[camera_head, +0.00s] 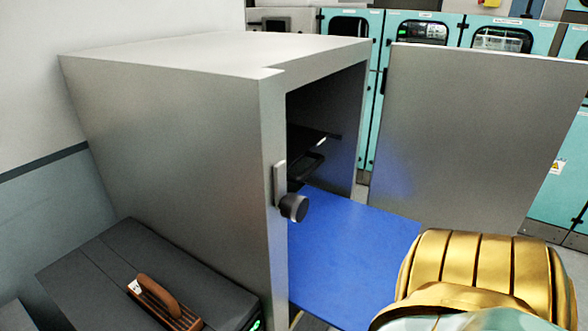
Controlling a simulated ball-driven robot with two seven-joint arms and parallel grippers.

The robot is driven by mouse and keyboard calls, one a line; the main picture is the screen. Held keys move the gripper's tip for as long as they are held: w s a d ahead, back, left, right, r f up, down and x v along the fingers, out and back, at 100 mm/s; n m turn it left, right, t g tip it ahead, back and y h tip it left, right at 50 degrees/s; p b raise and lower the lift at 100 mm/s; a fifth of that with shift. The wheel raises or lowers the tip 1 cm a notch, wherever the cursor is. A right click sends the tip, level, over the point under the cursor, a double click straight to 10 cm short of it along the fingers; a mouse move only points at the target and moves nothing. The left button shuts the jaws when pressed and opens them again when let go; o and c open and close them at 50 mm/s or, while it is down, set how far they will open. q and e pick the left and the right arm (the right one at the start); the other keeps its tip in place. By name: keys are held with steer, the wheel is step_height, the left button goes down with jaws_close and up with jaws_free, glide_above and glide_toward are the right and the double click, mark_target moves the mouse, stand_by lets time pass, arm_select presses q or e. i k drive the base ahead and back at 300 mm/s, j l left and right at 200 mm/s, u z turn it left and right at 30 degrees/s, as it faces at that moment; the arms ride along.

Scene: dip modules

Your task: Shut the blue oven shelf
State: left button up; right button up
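The blue oven shelf (345,245) is a flat blue panel sticking out of the front of a grey metal oven (170,110). Its inner end lies inside the dark cavity, and its near right part is covered by a gold and pale green part of my own body. The oven door (475,140), a plain grey panel, stands wide open on the right. Neither of my grippers shows in the head view.
A round dark knob (294,207) sits on the oven's front frame. A dark tray-like item (308,166) is inside the cavity. Teal cabinets (375,100) line the back.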

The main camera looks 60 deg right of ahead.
mark_target(345, 258)
steer(key=k+z, duration=0.1)
steer(key=z, duration=0.35)
steer(key=k+z, duration=0.1)
steer(key=z, duration=0.35)
steer(key=k+l+z, duration=0.1)
steer(key=z, duration=0.35)
